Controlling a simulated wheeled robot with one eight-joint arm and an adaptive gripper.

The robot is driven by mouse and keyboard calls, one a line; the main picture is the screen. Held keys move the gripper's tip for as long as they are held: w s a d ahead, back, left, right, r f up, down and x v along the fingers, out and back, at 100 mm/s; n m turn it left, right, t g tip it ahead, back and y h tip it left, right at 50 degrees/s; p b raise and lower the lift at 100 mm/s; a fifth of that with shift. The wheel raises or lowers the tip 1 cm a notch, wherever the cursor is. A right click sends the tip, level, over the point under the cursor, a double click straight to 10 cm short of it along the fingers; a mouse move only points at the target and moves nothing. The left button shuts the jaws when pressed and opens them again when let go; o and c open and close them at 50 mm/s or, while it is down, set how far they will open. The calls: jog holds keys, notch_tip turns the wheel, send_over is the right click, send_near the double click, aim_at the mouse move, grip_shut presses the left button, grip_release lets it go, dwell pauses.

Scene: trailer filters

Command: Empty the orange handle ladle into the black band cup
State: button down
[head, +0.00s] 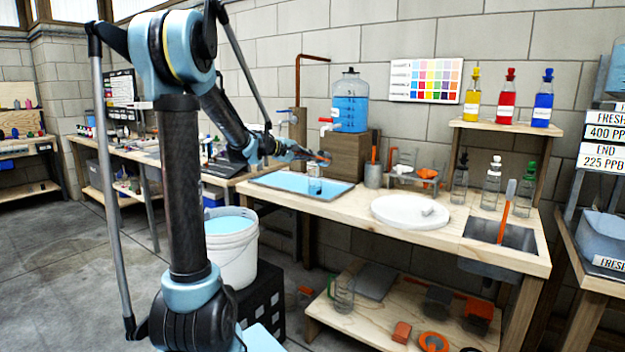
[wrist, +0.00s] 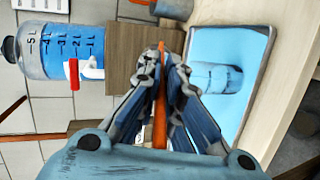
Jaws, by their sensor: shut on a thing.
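My gripper (head: 318,156) is shut on the orange handle of the ladle, above the far side of the blue tray (head: 262,184). In the wrist view the orange handle (wrist: 160,125) runs between the closed fingers (wrist: 165,65); the ladle's bowl cannot be made out, so its contents are unclear. A small clear cup (head: 314,187) stands on the tray just below my gripper. It also shows in the wrist view (wrist: 215,78), turned sideways by the camera, beside the fingers. I cannot make out a black band on it for sure.
A jug of blue liquid (head: 350,105) with a red tap stands on a wooden block (head: 348,155) behind the tray. A grey pot (head: 374,175), a white round plate (head: 409,210) and a sink (head: 485,232) lie to the right. A white bucket (head: 232,250) stands in front.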

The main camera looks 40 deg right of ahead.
jog(key=shift+a+f+h+b, duration=0.7)
jog(key=shift+a+h+b, duration=0.1)
jog(key=shift+a+b, duration=0.1)
dwell(0.7)
jog(key=shift+a+f+h+b, duration=0.25)
jog(key=shift+f+h+b, duration=0.45)
jog(key=shift+b, duration=0.25)
jog(key=shift+a+f+h+b, duration=0.2)
jog(key=shift+f+h+b, duration=0.45)
jog(key=shift+b, duration=0.25)
dwell(0.6)
jog(key=shift+a+f+h+b, duration=0.15)
jog(key=shift+f+h+b, duration=1.1)
jog(key=shift+b, duration=0.8)
dwell(0.3)
jog(key=shift+f+h, duration=0.25)
jog(key=shift+h, duration=0.25)
